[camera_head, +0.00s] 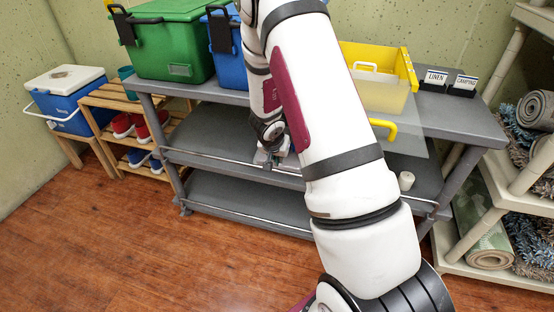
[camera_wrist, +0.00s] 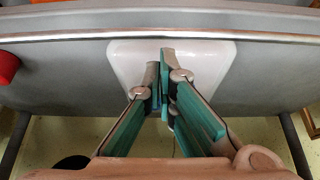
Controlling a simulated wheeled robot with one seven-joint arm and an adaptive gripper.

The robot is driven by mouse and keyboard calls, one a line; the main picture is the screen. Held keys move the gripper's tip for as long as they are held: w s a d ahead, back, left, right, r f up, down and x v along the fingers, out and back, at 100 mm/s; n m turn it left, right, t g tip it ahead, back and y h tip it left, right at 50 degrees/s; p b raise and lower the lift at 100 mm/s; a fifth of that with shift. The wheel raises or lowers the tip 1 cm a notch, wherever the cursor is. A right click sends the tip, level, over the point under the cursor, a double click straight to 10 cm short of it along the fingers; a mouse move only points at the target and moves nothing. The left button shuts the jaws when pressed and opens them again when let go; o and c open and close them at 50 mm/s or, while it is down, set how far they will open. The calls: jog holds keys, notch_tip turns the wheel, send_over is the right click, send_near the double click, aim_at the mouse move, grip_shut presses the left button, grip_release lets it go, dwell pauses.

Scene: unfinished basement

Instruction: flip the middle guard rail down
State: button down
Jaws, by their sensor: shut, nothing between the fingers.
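The middle guard rail (camera_head: 215,158) is a thin metal bar along the front of the middle shelf (camera_head: 210,128) of a grey shelf unit. My gripper (camera_head: 270,160) is at the front of that shelf, beside the rail. In the wrist view a bright metal rail (camera_wrist: 70,37) runs across near the top. The shut, empty fingers of my gripper (camera_wrist: 164,62) point towards it, with the tips just below it in the picture. Whether they touch the rail cannot be told. My arm hides part of the rail's right side in the head view.
A white block-like thing (camera_wrist: 215,65) lies behind the fingers, and a red thing (camera_wrist: 8,68) is at left. Another rail (camera_head: 240,222) fronts the lower shelf (camera_head: 235,195). Green (camera_head: 175,45) and yellow (camera_head: 375,60) bins stand on top. The wooden floor (camera_head: 120,240) in front is clear.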

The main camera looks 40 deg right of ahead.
jog(key=shift+b+x, duration=0.8)
jog(key=shift+x, duration=1.1)
jog(key=shift+a, duration=0.1)
